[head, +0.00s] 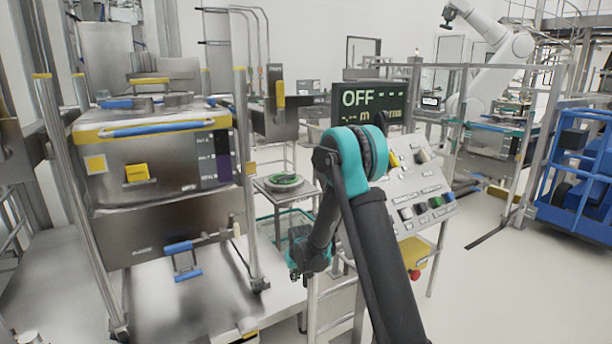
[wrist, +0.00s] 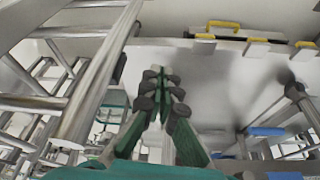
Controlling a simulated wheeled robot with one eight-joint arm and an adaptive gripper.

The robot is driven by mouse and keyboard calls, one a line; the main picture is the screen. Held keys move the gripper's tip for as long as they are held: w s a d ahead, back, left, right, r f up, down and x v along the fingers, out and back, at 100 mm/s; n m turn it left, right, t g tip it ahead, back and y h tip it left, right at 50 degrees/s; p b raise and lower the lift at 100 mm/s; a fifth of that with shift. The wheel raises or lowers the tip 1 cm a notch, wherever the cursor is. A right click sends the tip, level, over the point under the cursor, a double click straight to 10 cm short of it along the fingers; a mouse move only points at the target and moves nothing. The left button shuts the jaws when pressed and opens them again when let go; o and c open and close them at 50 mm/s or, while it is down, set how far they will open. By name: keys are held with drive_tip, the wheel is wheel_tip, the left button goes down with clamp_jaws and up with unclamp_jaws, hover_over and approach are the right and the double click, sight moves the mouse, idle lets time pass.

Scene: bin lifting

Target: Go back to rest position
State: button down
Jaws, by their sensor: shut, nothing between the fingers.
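My gripper (wrist: 163,80) shows in the wrist view with its dark green fingers and black pads together, nothing between them. In the head view my arm rises from the bottom, bends at a teal joint and hangs down; the gripper's fingers cannot be made out there. The steel bin (head: 150,168) with a yellow rim and blue handle stands at the left, apart from my arm. A control panel (head: 425,190) with several buttons stands just right of my arm, partly hidden by it. The display (head: 358,98) above it reads OFF.
A small stand (head: 285,190) with a green round item is behind my arm. Steel posts (head: 245,170) flank the bin. A ladder-like steel frame (wrist: 95,80) is close left of my gripper. A blue cart (head: 580,190) stands at right; open floor (head: 500,290) lies before it.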

drive_tip(key=s+d+r+m, duration=0.2)
drive_tip(key=s+d+r, duration=1.1)
drive_tip(key=s+d, duration=0.15)
drive_tip(key=s+d+m, duration=0.1)
drive_tip(key=s+d, duration=0.3)
drive_tip(key=s, duration=0.5)
drive_tip(key=s+d+h, duration=0.1)
drive_tip(key=s+d, duration=0.3)
drive_tip(key=s, duration=0.5)
drive_tip(key=shift+s+d+m, duration=0.3)
drive_tip(key=shift+d+m, duration=0.1)
